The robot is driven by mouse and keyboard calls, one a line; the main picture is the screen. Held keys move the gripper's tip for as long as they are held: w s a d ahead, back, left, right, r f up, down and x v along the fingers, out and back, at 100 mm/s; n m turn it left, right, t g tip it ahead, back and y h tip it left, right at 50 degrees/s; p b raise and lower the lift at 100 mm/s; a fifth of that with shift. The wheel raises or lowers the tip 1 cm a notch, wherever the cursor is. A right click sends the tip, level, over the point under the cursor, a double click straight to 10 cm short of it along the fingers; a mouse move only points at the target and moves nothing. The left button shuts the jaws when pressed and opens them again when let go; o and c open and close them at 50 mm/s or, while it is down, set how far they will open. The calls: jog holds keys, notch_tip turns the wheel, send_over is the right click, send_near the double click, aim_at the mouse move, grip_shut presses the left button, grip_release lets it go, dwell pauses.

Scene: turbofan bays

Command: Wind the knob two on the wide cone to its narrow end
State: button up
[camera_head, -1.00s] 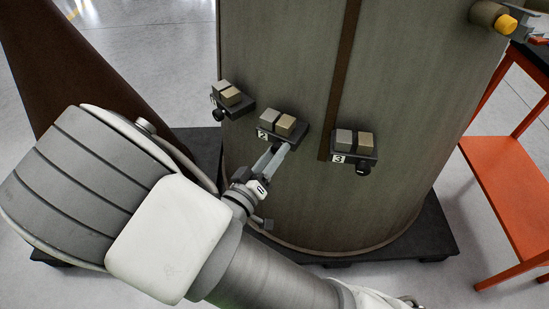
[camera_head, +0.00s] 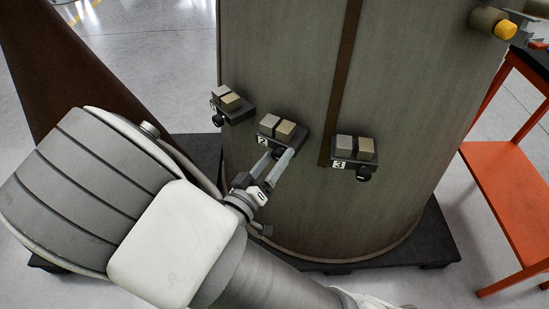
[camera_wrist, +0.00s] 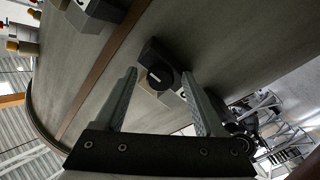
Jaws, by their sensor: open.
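The wide cone (camera_head: 290,210) is a large grey-green drum-like body standing on a dark base. Unit two (camera_head: 283,128) is on its side, a dark bracket with a grey block, a tan block and a "2" label. Its black knob (camera_wrist: 158,76) shows a white mark in the wrist view; in the head view it is mostly hidden by my fingers. My gripper (camera_head: 278,155) is open at unit two. In the wrist view its fingers (camera_wrist: 158,82) stand on either side of the knob, with gaps visible. I cannot tell how deep the knob sits between them.
Unit one (camera_head: 232,103) is to the left and unit three (camera_head: 354,150) with its black knob (camera_head: 363,174) to the right. A brown strip (camera_head: 341,80) runs down the cone. An orange stand (camera_head: 500,185) is at right. A brown cone-like body (camera_head: 60,50) is at left.

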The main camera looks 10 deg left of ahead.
jog(key=shift+s, duration=0.1)
jog(key=p+v, duration=0.2)
jog(key=v, duration=1.5)
jog(key=shift+s, duration=0.15)
jog(key=w+d+r+m+g, duration=0.2)
jog(key=d+r+g, duration=0.25)
jog(key=d, duration=0.35)
jog(key=w+d+r+m+g+y, duration=0.1)
jog(key=d+r+g, duration=0.2)
jog(key=d+g, duration=0.4)
jog(key=w+d+r+m+g, duration=0.2)
jog(key=d+r+g, duration=0.25)
jog(key=d, duration=0.45)
jog(key=d+r+t+y+p, duration=0.2)
jog(key=r+p, duration=0.7)
jog(key=r, duration=0.4)
jog(key=s+d+r+n+t+y+p, duration=0.1)
jog(key=d+r+t+y+p, duration=0.1)
jog(key=r+p, duration=0.8)
notch_tip(320, 180, up, 3)
jog(key=shift+s+d+r+y, duration=0.15)
jog(key=shift+d+y, duration=0.15)
jog(key=shift+d, duration=0.3)
